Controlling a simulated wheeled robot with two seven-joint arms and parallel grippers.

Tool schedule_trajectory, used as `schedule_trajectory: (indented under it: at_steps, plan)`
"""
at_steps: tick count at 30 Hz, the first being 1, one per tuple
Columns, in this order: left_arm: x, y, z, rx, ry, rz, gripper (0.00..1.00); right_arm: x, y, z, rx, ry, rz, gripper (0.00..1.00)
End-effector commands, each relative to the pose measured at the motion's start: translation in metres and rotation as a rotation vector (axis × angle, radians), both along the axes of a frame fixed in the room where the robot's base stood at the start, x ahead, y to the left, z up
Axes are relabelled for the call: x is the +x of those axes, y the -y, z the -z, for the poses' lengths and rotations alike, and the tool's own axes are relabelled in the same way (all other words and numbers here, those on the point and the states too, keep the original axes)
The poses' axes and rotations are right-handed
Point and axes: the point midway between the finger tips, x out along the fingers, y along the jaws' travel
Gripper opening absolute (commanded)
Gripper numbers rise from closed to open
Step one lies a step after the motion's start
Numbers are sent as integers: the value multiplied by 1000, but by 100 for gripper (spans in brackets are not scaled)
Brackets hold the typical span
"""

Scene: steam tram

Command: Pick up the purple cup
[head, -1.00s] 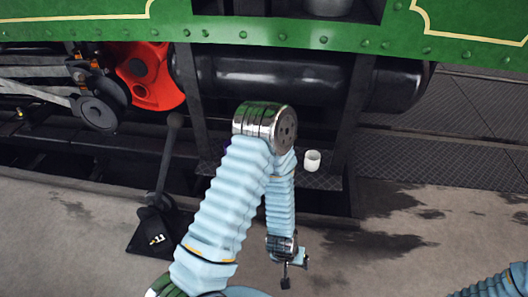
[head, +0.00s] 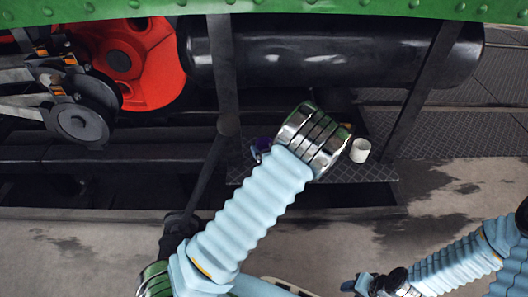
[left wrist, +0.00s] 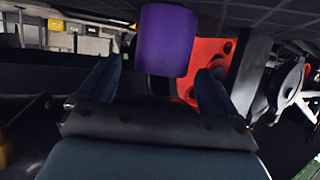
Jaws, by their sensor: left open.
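The purple cup (left wrist: 166,40) shows large in the left wrist view, just ahead of and between the two dark fingers of my left gripper (left wrist: 160,73). The fingers are apart and do not visibly close on the cup. In the head view a small purple part of the cup (head: 263,143) shows on the dark step, at the left edge of my left arm. That arm hides most of the cup and of my left gripper there. My right gripper (head: 362,285) is low at the bottom edge, and its jaws are unclear.
A white cup (head: 360,150) stands on the dark tread step (head: 345,172), right of my arm. A black cylinder (head: 330,55) and slanted strut (head: 425,85) stand behind. Red wheel parts (head: 145,65) are at the left. The concrete floor (head: 450,190) is partly clear.

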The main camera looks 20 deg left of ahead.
Motion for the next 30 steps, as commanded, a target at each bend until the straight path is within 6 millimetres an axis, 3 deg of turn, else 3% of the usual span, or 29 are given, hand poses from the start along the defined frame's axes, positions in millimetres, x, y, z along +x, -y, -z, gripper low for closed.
schedule_trajectory:
  at_steps: [10,19,30]
  plan:
    - [29,-33,17,0,-1,-1,93,0,-1,10,3,-2,-2,43]
    - [34,-38,19,0,-1,0,93,-1,-2,10,3,-2,-3,43]
    - [34,-38,19,0,-1,0,38,0,-1,10,3,-2,-3,43]
